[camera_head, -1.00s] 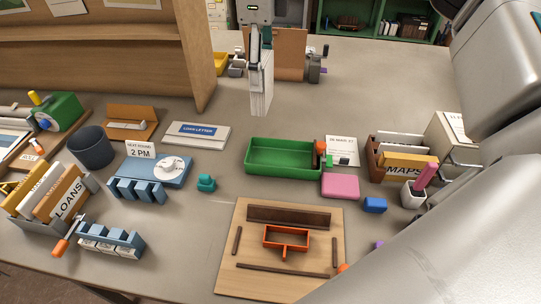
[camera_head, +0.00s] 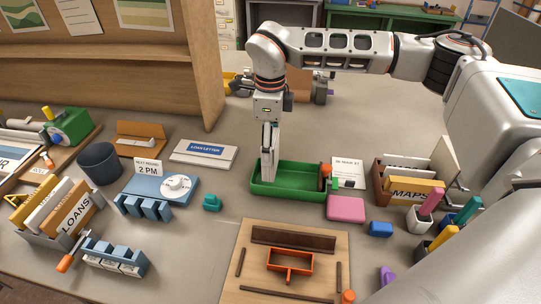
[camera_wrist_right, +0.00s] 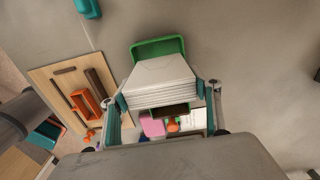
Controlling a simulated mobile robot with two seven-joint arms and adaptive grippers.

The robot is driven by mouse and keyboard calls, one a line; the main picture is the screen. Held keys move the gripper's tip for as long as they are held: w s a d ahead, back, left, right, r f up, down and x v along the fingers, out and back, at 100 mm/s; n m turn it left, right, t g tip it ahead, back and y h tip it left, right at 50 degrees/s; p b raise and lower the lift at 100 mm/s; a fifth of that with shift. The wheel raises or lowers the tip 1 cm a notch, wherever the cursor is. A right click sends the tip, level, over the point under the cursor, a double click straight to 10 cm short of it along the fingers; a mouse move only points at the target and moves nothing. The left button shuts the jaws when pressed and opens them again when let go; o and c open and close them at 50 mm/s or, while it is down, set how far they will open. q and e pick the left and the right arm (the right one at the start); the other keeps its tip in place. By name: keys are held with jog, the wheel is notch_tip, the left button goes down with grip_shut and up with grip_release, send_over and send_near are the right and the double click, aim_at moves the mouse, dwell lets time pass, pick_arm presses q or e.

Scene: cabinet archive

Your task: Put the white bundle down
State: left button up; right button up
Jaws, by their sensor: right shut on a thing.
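My right gripper (camera_head: 268,134) points down in the head view and is shut on the white bundle (camera_head: 268,167). The bundle hangs upright over the left part of the green tray (camera_head: 310,194); I cannot tell whether its lower edge touches the tray floor. In the right wrist view the bundle (camera_wrist_right: 160,82) shows as a stack of white envelopes between the teal fingers of the gripper (camera_wrist_right: 161,98). The green tray (camera_wrist_right: 150,47) shows behind it, partly hidden. My left gripper is not in view.
A pink block (camera_head: 345,208), a blue block (camera_head: 380,229) and a file box marked MAPS (camera_head: 381,187) stand right of the tray. A wooden board with an orange frame (camera_head: 290,260) lies in front. A teal piece (camera_head: 212,202) is to the left. A wooden partition (camera_head: 207,70) rises behind left.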

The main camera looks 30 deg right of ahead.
notch_tip(320, 180, down, 4)
jog(key=shift+f, duration=0.15)
dwell(0.3)
jog(key=o, duration=1.2)
jog(key=shift+f, duration=0.15)
jog(key=shift+c, duration=0.2)
